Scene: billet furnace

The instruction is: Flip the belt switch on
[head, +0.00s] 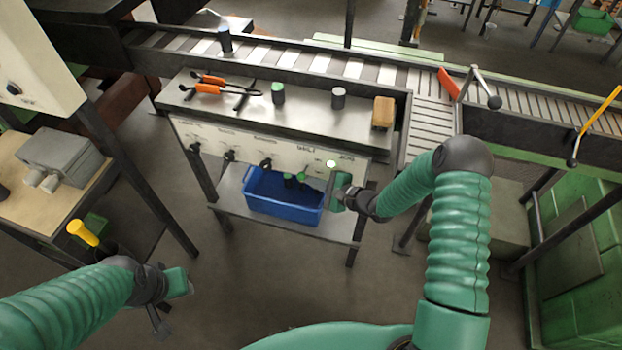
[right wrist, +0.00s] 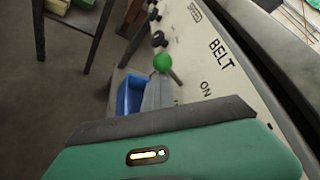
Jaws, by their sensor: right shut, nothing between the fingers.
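The belt switch is a short grey lever with a green knob (right wrist: 162,63) in the right wrist view. It stands out from a pale panel (right wrist: 190,40) beside the printed words BELT and ON. Its knob points away from the word ON. My right gripper (head: 338,192) is shut and empty, just below and right of the knob. I cannot tell if they touch. My left gripper (head: 176,290) hangs low at the left, far from the panel; its jaw opening is unclear.
A blue bin (head: 283,205) with dark green-topped pieces sits on the shelf below the panel. Orange-handled tongs (head: 215,86), two small cylinders and a tan block (head: 383,112) lie on the bench top. A roller conveyor (head: 330,65) runs behind. Open floor lies in front.

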